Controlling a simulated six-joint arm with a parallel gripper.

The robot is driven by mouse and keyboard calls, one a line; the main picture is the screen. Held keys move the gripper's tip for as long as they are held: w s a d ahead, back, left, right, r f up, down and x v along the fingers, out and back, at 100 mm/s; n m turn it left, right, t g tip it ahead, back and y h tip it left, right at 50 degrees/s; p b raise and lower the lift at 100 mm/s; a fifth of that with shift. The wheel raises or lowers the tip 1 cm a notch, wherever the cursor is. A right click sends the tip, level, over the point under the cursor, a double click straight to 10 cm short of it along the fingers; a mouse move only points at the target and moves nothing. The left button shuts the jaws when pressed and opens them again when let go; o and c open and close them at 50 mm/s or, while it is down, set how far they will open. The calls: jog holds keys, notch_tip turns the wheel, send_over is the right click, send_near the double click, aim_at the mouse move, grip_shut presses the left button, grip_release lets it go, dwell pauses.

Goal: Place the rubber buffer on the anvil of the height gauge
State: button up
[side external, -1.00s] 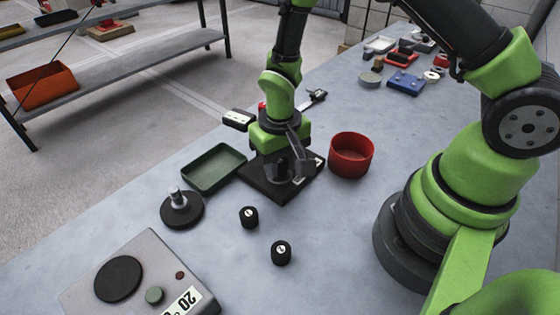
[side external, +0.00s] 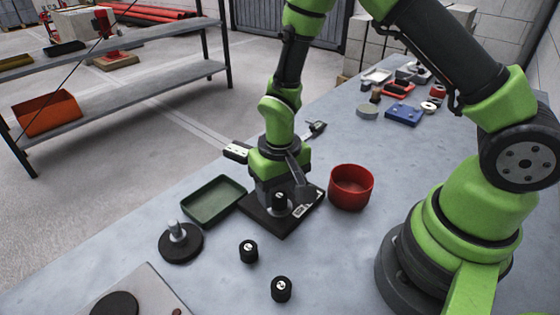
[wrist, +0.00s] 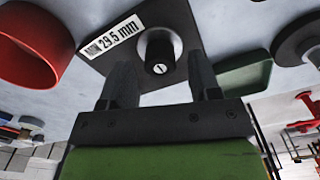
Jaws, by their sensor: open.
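My gripper (side external: 284,193) is over the gauge, fingers open around the buffer. In the wrist view the fingers (wrist: 160,72) are wide apart, with clear gaps on both sides of the buffer. Two similar black buffers (side external: 248,251) (side external: 281,289) stand on the bench in front.
A red round bowl (side external: 351,188) is right of the gauge. A green tray (side external: 213,201) is left, with a dark disc with a metal stem (side external: 180,243) in front of it. A grey box (side external: 150,292) is partly cut off at the bottom.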

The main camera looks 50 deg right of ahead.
notch_tip(320, 180, up, 11)
notch_tip(320, 180, up, 10)
jog(key=t+y, duration=0.1)
jog(key=t, duration=0.2)
send_over(281, 196)
jog(key=s+d, duration=0.2)
jog(key=s, duration=0.2)
jog(key=s+r+t+y, duration=0.1)
jog(key=s+r+t, duration=0.3)
jog(key=s, duration=0.5)
jog(key=shift+s+d+r, duration=0.15)
jog(key=shift+r, duration=0.45)
